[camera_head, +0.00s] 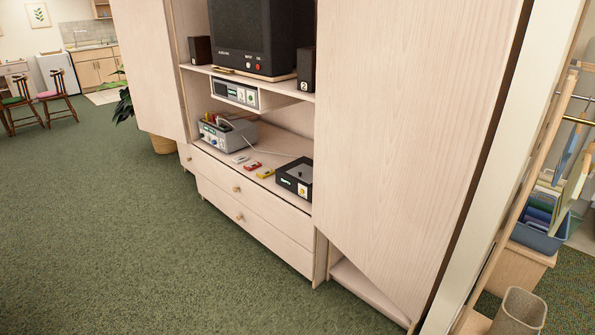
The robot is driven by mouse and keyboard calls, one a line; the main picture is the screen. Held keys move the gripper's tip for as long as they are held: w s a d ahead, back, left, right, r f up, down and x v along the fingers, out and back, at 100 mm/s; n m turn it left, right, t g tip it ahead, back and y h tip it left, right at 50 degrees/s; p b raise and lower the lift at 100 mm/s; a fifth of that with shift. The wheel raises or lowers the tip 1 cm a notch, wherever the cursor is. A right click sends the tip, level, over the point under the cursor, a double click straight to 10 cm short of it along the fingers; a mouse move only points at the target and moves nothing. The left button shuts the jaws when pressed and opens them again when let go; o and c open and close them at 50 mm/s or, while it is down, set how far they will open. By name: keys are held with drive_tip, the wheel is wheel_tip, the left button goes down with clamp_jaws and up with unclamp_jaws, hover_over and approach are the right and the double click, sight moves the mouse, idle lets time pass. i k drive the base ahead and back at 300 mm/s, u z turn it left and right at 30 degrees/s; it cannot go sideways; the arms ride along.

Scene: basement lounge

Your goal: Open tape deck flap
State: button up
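A light wood cabinet (255,201) holds several devices, and I cannot tell for certain which one is the tape deck. A grey device (232,134) with knobs on its front and a cable on top stands at the left of the lower shelf. A black box (299,172) with a green display and a pale panel on its front stands at the right of that shelf. A device with a dark display (236,93) sits in a pale housing under the upper shelf. No open flap can be made out on any of them. My gripper is not in view.
Small white, red (253,165) and yellow (266,172) items lie between the lower devices. A television (252,35) and two speakers (306,69) stand above. Large cabinet doors (400,120) flank the opening. Green carpet (120,230) in front is clear.

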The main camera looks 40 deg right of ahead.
sight(304, 172)
drive_tip(key=i, duration=0.15)
drive_tip(key=z, duration=4.3)
drive_tip(key=i, duration=0.1)
drive_tip(key=u, duration=2.9)
drive_tip(key=i, duration=0.6)
drive_tip(key=z, duration=0.15)
drive_tip(key=k, duration=0.6)
drive_tip(key=u, duration=0.05)
